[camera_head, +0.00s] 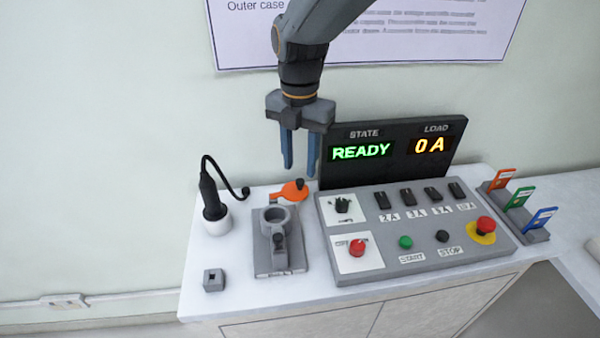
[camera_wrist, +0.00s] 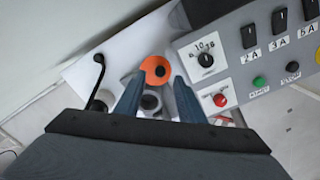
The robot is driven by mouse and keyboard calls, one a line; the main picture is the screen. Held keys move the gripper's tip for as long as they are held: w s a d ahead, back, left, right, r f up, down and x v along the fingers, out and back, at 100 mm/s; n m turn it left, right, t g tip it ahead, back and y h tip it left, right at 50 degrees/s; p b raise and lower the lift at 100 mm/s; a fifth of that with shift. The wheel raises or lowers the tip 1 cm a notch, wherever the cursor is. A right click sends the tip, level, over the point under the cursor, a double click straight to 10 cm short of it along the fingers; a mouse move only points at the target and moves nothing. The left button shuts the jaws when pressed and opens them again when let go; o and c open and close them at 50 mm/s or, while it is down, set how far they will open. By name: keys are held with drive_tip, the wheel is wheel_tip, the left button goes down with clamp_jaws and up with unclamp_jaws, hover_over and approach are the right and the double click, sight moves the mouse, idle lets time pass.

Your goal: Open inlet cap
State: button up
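The orange inlet cap (camera_head: 290,194) with a black knob (camera_head: 300,183) lies at the back right of a grey ring-shaped inlet (camera_head: 268,216) on a grey base plate. The ring's round opening shows uncovered in the head view. In the wrist view the orange cap (camera_wrist: 155,66) appears just beyond and between the fingertips, and the inlet (camera_wrist: 150,103) is partly hidden between the fingers. My gripper (camera_head: 300,173) points down above the cap, with its two blue fingers apart and nothing between them. The fingertips seem clear of the knob, though the exact gap is hard to tell.
A control panel (camera_head: 370,258) with knobs, switches and a raised READY display (camera_head: 400,124) stands close on the right. A black cabled plug in a white holder (camera_head: 218,224) is on the left. A small grey block (camera_head: 213,280) sits front left. Coloured tags (camera_head: 520,196) stand far right.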

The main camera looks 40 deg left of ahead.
sight(300, 180)
drive_tip(key=shift+r+b, duration=0.4)
drive_tip(key=shift+r, duration=1.6)
drive_tip(key=w+d+f+m, duration=0.2)
drive_tip(key=w+d+m, duration=0.3)
drive_tip(key=d, duration=0.5)
drive_tip(key=w+d+f+m, duration=0.1)
drive_tip(key=w+d+m, duration=0.1)
drive_tip(key=d+m, duration=0.65)
drive_tip(key=w+d+f+m, duration=0.2)
drive_tip(key=w+d+m, duration=0.25)
drive_tip(key=d, duration=0.65)
drive_tip(key=s+d+f+m, duration=0.1)
drive_tip(key=s+d+m, duration=0.2)
drive_tip(key=d+m, duration=0.3)
drive_tip(key=s+d+f+m, duration=0.2)
drive_tip(key=s+d+m, duration=0.2)
drive_tip(key=d+m, duration=0.3)
drive_tip(key=s+d+f+m, duration=0.1)
drive_tip(key=s+d+m, duration=0.2)
drive_tip(key=d+m, duration=0.4)
drive_tip(key=d, duration=0.4)
drive_tip(key=shift+s+d+f+t, duration=0.35)
drive_tip(key=shift+d+f+t, duration=0.05)
drive_tip(key=shift+a, duration=0.1)
drive_tip(key=shift+c, duration=0.6)
